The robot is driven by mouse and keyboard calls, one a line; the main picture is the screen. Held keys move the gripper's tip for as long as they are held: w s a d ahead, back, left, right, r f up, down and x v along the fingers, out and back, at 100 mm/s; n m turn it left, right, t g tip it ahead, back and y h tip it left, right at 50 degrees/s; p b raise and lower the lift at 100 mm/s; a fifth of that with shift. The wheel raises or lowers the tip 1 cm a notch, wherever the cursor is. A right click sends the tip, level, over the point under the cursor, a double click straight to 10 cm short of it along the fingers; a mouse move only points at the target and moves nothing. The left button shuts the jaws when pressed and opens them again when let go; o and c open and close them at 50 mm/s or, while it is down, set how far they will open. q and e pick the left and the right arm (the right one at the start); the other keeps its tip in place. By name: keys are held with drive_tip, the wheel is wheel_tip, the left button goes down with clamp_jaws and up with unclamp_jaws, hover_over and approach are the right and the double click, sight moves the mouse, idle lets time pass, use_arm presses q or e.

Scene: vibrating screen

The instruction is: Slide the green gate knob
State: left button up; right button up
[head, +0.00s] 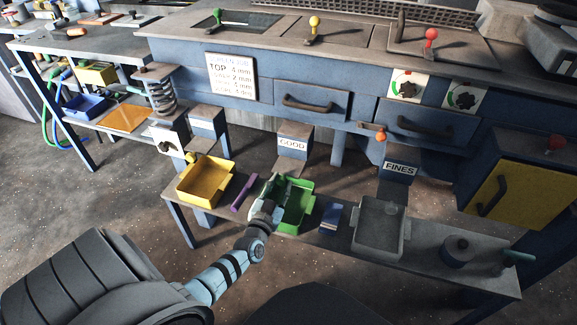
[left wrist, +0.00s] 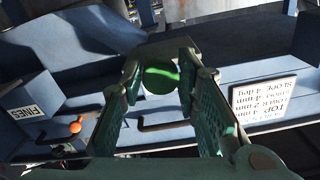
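A round green knob (left wrist: 161,79) shows between the fingers of my left gripper (left wrist: 163,88) in the left wrist view. The fingers stand apart on either side of it, with a small gap at its left; I cannot tell whether either one touches it. In the head view my left gripper (head: 271,188) is in front of the GOOD chute (head: 291,142), over the green tray (head: 297,207), and I cannot make out this knob there. My right gripper is out of view.
A yellow tray (head: 206,180), a purple bar (head: 243,192), a blue block (head: 331,217) and a grey tray (head: 381,226) are on the low bench. An orange knob (head: 381,136) is near the FINES chute (head: 400,168). Drawer handles (head: 308,104) project from the machine front.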

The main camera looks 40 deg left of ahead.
use_arm(q)
drive_tip(key=o, duration=0.3)
drive_tip(key=shift+s, duration=0.1)
drive_tip(key=p+v, duration=0.2)
drive_tip(key=v, duration=0.3)
drive_tip(key=shift+s+d+p, duration=0.15)
drive_tip(key=shift+s+p, duration=0.15)
drive_tip(key=shift+s, duration=0.1)
